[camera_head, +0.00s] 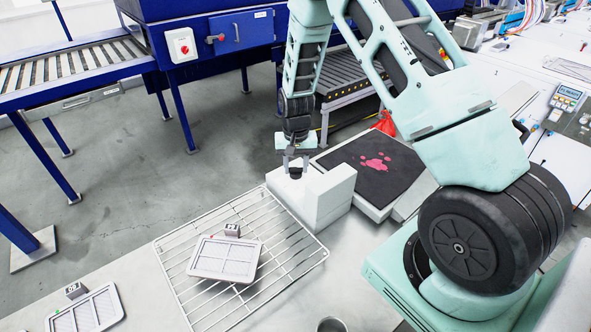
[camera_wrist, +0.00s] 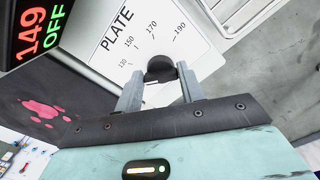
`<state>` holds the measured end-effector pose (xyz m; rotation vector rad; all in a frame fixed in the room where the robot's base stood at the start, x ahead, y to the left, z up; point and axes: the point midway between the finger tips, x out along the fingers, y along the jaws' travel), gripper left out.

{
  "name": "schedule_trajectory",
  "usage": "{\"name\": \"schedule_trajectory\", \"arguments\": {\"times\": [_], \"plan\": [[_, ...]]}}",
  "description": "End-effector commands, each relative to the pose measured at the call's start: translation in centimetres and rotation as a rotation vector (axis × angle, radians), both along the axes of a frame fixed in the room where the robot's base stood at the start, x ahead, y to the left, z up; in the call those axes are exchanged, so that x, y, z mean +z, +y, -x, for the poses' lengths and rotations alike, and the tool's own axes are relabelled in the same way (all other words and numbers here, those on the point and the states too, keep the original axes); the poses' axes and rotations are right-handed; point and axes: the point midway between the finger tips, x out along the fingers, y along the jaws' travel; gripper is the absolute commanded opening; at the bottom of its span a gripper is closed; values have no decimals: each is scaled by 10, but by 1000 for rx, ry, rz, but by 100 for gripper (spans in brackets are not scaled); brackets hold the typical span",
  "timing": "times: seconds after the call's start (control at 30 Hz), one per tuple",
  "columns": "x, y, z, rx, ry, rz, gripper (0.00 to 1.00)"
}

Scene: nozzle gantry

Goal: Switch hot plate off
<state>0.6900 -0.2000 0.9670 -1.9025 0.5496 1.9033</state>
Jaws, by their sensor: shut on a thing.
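The hot plate's white control housing (camera_head: 325,198) stands on the metal table, beside a dark flat plate (camera_head: 385,150) with pink splotches. In the wrist view its white face (camera_wrist: 115,45) reads PLATE, with a printed scale from 130 to 190. A black round knob (camera_wrist: 160,68) sits on that scale. A dark display (camera_wrist: 35,30) shows 149 in red and OFF in green. My gripper (camera_head: 295,163) comes down from above the housing. In the wrist view, its two grey fingers (camera_wrist: 160,90) are shut on the knob, one on each side. The knob's pointer mark is not visible.
A wire rack (camera_head: 190,290) holding a framed grey filter panel (camera_head: 225,259) lies left of the housing. A second panel (camera_head: 87,312) lies at lower left. A blue machine (camera_head: 215,60) and roller conveyor (camera_head: 70,68) stand behind. The grey floor (camera_head: 110,145) between is clear.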

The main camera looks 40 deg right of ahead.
Motion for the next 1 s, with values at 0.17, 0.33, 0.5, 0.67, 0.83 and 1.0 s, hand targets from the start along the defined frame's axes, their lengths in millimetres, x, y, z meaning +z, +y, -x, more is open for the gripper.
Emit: {"name": "schedule_trajectory", "arguments": {"times": [0.17, 0.33, 0.5, 0.67, 0.83, 1.0], "plan": [[-1, 0, 0, 120, -2, 0, 16], [0, -1, 0, 199, -2, 0, 16], [0, -1, 0, 244, -2, 0, 16], [1, -1, 0, 262, -1, 0, 16], [1, -1, 0, 266, -1, 0, 16], [1, -1, 0, 266, -1, 0, 16]]}}
